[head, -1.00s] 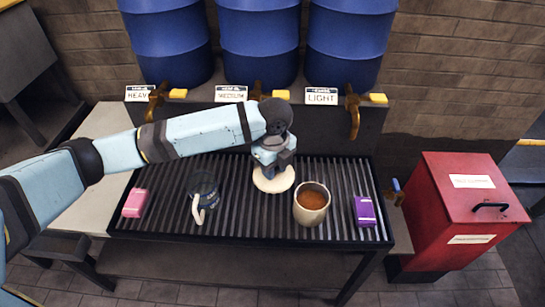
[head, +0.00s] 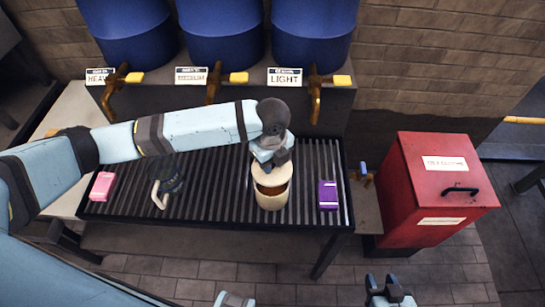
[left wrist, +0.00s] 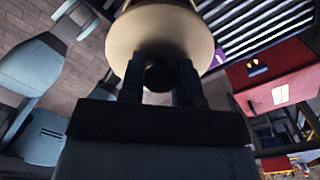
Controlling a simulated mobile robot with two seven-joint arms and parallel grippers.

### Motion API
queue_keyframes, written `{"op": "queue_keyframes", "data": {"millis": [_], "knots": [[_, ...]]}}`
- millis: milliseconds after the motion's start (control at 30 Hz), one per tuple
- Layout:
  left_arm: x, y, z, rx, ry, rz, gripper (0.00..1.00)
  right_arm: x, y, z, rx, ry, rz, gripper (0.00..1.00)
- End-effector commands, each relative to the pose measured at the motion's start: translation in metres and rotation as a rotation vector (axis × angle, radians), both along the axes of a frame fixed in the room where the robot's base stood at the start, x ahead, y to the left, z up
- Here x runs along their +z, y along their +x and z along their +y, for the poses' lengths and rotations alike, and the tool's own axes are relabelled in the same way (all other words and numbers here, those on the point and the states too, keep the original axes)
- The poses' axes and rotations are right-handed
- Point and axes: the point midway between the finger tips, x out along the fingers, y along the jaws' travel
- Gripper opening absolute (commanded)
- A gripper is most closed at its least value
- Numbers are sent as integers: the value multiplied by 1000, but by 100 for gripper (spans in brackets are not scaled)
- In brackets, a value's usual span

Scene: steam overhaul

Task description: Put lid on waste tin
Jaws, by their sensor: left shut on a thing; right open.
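The waste tin (head: 272,203) is a cream, open-topped pot with brown contents, standing upright on the slatted bench. My left gripper (head: 270,158) is shut on the lid's dark knob and holds the round cream lid (head: 258,174) at the back of the tin's mouth. Brown contents still show in front of the lid. I cannot tell whether lid and rim touch. In the left wrist view the lid (left wrist: 160,35) fills the top centre, its knob (left wrist: 158,78) between the fingers. My right gripper (head: 388,288) is open and empty at the bottom edge of the head view.
Blue drums (head: 220,35) with brass taps stand behind. A red bin (head: 440,190) stands to the right.

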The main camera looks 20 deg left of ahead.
Motion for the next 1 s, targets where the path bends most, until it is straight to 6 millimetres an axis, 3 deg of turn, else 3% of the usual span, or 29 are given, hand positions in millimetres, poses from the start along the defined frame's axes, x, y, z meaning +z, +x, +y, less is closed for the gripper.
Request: {"op": "queue_keyframes", "data": {"millis": [500,633,1000], "knots": [[-46,1,1,1,0,-1,7,-50,2,0,-13,14,15,45],[-49,0,0,1,0,0,7,-38,5,0,-15,16,15,45],[-55,1,0,1,0,0,7,-38,5,0,-15,17,13,45]]}}
